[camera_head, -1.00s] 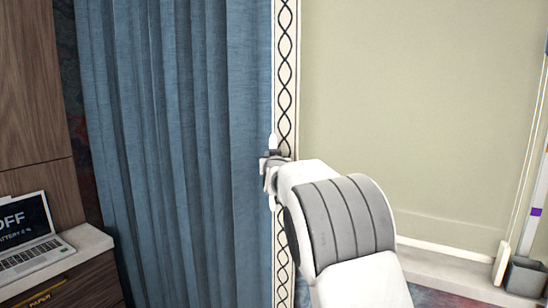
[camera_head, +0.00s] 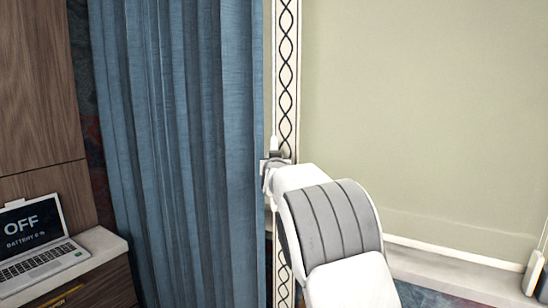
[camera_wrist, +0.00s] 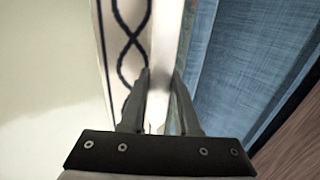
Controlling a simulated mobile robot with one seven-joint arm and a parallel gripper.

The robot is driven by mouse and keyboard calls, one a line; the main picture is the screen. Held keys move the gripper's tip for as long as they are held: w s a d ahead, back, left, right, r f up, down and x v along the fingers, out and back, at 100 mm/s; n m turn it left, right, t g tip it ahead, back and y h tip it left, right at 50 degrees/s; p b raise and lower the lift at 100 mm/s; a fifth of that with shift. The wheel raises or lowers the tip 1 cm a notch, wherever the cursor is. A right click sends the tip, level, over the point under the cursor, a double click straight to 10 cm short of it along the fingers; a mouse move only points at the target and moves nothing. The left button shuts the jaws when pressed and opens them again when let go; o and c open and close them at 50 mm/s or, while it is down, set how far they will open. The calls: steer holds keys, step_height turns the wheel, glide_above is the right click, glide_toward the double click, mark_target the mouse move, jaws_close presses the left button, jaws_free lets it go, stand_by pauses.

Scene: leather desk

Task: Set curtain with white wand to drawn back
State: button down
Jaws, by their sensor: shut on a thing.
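The blue curtain (camera_head: 185,150) hangs in folds across the left of the head view, and the wall shows to its right. A cream band with a black twisted pattern (camera_head: 286,80) runs down along its right edge. My gripper (camera_head: 273,165) is at this edge, about midway up the picture, with a short white tip (camera_head: 274,144), likely of the wand, above it. In the wrist view, my gripper (camera_wrist: 162,80) has its fingers close together around a pale narrow piece, likely the white wand. The patterned band (camera_wrist: 125,45) and blue curtain (camera_wrist: 240,60) lie on either side.
A laptop (camera_head: 35,245) reading OFF sits on a cabinet (camera_head: 105,243) at the lower left, by a wooden panel (camera_head: 35,100). The pale green wall (camera_head: 420,110) right of the curtain is bare. A second upright item stands at the right edge.

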steer(key=shift+a+r, duration=0.15)
steer(key=shift+a, duration=0.1)
steer(key=c, duration=0.7)
jaws_free()
steer(key=shift+w, duration=0.15)
steer(key=shift+o, duration=0.2)
steer(key=s+b, duration=0.1)
steer(key=s, duration=1.6)
steer(key=shift+s, duration=0.25)
